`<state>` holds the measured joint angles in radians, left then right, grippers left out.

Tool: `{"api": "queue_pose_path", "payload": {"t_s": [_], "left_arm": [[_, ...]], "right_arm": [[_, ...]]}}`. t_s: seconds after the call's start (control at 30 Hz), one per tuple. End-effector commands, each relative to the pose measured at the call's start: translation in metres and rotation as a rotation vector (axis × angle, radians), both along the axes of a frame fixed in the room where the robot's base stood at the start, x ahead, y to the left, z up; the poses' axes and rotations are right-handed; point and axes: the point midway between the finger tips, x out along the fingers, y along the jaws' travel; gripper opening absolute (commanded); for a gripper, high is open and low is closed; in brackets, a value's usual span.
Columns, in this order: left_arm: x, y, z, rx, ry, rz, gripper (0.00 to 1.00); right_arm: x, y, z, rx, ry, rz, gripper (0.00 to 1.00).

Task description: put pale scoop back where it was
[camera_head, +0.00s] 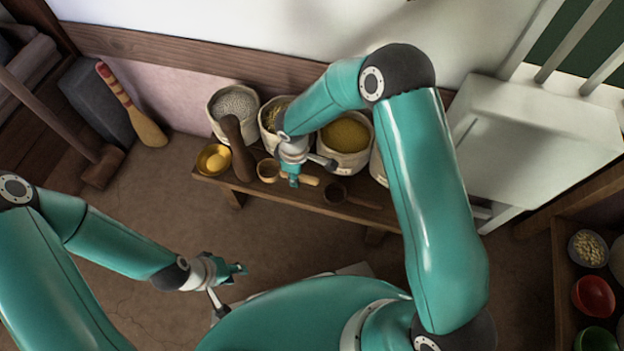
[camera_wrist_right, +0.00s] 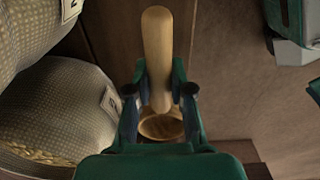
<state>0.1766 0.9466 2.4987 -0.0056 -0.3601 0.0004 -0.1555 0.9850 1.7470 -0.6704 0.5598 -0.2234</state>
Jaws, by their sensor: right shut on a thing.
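The pale scoop (camera_head: 268,170) is at the low wooden bench (camera_head: 320,205), its round bowl to the left and its handle to the right. My right gripper (camera_head: 298,174) is shut on its handle, and the jaws hide part of it. In the right wrist view the pale handle (camera_wrist_right: 157,50) stands between the two fingers, with the bowl beyond partly hidden. I cannot tell whether the scoop touches the bench. My left gripper (camera_head: 232,285) is open and empty, low over the floor in front of the bench.
Sacks of grey grain (camera_head: 234,105) and yellow meal (camera_head: 345,140) stand along the back of the bench. A brass bowl (camera_head: 213,160), a dark wooden club (camera_head: 237,148) and a dark scoop (camera_head: 338,193) are close by. A white chair (camera_head: 530,130) stands right.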

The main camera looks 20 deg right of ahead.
Motion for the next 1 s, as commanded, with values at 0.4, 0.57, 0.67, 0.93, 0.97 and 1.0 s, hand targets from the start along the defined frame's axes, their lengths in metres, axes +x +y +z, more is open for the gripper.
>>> {"api": "queue_pose_path", "payload": {"t_s": [0.4,0.57,0.67,0.93,0.97,1.0], "left_arm": [[0.000,0.000,-0.016,0.000,0.000,0.000,0.35],[0.000,0.000,-0.015,0.000,0.000,0.000,0.35],[0.000,0.000,-0.016,0.000,0.000,0.000,0.35],[0.000,0.000,-0.017,0.000,0.000,0.000,0.35],[0.000,0.000,-0.017,0.000,0.000,0.000,0.35],[0.000,0.000,-0.017,0.000,0.000,0.000,0.35]], "right_arm": [[0.000,0.000,-0.044,-0.001,-0.001,-0.001,0.00],[0.000,0.000,-0.043,0.000,-0.001,-0.001,0.00],[0.000,0.000,-0.044,-0.001,-0.001,-0.001,0.00],[0.000,0.000,-0.045,0.000,0.000,-0.001,0.46],[0.000,0.000,-0.045,0.000,0.000,-0.001,0.46],[0.000,0.000,-0.045,0.000,0.000,-0.001,0.46]]}}
